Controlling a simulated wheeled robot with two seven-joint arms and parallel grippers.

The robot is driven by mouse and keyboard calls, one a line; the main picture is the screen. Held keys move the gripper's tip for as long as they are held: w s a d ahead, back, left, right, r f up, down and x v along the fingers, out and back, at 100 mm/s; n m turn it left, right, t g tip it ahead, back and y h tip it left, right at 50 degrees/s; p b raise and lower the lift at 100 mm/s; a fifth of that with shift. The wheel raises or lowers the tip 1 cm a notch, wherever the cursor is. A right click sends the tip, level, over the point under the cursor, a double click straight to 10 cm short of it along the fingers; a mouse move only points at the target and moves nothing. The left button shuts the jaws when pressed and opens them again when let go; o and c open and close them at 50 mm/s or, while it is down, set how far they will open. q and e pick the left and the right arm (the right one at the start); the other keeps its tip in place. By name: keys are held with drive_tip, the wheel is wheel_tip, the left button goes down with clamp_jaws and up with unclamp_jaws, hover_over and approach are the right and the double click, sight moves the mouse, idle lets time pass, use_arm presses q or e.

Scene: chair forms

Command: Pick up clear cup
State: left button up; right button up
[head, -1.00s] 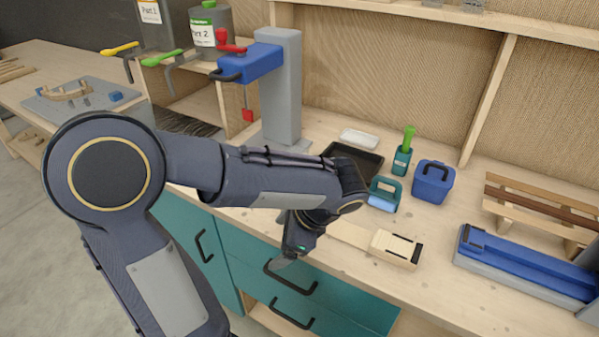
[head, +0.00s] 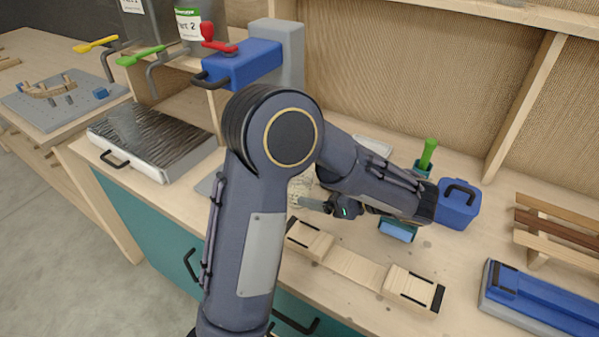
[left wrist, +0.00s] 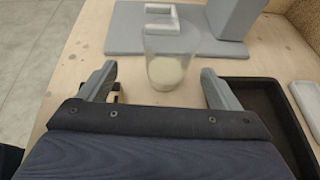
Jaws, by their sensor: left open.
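The clear cup (left wrist: 166,68) stands upright in the left wrist view, see-through, with a pale patch at its bottom. In the head view it shows only partly (head: 300,188), behind my left arm and beside my gripper. My left gripper (left wrist: 160,92) is open, its two grey fingers spread wide. The cup stands ahead of the fingers, roughly midway between their lines, with clear gaps to both sides. In the head view my left gripper (head: 318,206) points left, low over the bench. My right gripper is not in view.
A grey base plate (left wrist: 212,47) with a column lies just beyond the cup. A black tray (left wrist: 265,95) and a white dish (left wrist: 308,98) lie to the right. In the head view, a wooden form (head: 355,268) lies in front and a blue box (head: 455,208) to the right.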

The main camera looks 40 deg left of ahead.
use_arm(q)
drive_tip(key=a, duration=0.2)
drive_tip(key=shift+w+a+f, duration=0.3)
drive_tip(key=shift+w+f, duration=0.1)
drive_tip(key=shift+s+a, duration=0.1)
drive_tip(key=shift+a, duration=0.25)
drive_tip(key=x, duration=0.5)
drive_tip(key=shift+w+p, duration=0.3)
drive_tip(key=shift+d, duration=0.1)
drive_tip(key=c, duration=0.9)
